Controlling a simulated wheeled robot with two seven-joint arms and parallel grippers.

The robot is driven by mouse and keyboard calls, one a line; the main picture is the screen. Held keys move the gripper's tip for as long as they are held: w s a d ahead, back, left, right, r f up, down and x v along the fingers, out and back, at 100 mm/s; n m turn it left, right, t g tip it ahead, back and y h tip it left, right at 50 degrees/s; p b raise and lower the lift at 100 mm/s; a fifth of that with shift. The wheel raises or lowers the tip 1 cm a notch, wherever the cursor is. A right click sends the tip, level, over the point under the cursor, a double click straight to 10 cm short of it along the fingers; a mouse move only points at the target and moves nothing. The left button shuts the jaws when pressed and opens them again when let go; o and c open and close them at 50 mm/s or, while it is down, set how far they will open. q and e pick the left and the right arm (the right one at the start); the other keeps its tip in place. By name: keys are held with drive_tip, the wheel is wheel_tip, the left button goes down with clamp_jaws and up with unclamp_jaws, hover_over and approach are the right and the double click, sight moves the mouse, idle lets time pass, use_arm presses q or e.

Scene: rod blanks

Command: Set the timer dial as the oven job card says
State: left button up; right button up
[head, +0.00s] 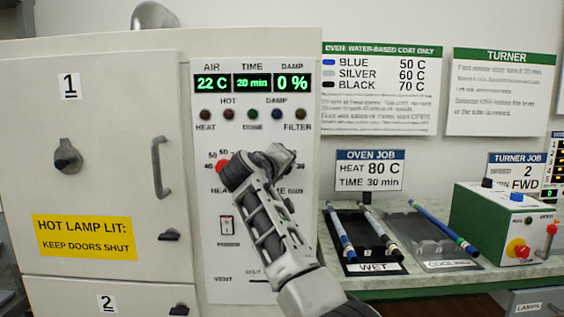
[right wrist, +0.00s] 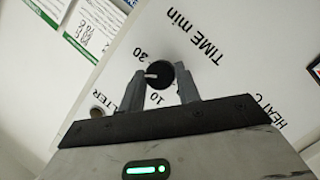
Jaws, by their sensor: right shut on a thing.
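The timer dial (right wrist: 163,76) is a black knob with a white pointer in the right wrist view. Its pointer faces the gap between the printed 30 and 10. My right gripper (right wrist: 161,86) is shut on the dial, one finger on each side. In the head view, my right gripper (head: 272,158) hides the dial. The oven display (head: 252,82) reads AIR 22 C, TIME 20 min, DAMP 0 %. The oven job card (head: 369,176) reads HEAT 80 C, TIME 30 min. My left gripper is not in view.
A red knob (head: 222,166) sits just left of my right gripper, and a power switch (head: 227,226) is below. The oven door (head: 100,130) is shut. Rods lie on the wet rack (head: 376,268) and cooling rack (head: 452,264); the turner box (head: 490,225) stands right.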

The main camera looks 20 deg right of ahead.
use_arm(q)
drive_tip(key=p, duration=0.2)
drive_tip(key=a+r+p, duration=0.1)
drive_tip(key=p, duration=0.1)
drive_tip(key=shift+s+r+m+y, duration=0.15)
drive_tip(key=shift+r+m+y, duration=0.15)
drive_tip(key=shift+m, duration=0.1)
use_arm(e)
drive_tip(key=m+y, duration=0.1)
drive_tip(key=m, duration=0.1)
drive_tip(key=m+y, duration=0.2)
drive_tip(key=m, duration=0.1)
drive_tip(key=shift+d+r+y, duration=0.1)
drive_tip(key=shift+r+y, duration=0.1)
drive_tip(key=shift+y, duration=0.1)
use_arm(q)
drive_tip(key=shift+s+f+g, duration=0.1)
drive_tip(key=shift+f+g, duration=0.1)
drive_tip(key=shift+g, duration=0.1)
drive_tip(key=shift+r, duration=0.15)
use_arm(e)
drive_tip(key=o, duration=1)
drive_tip(key=shift+c, duration=0.2)
drive_tip(key=shift+s, duration=0.1)
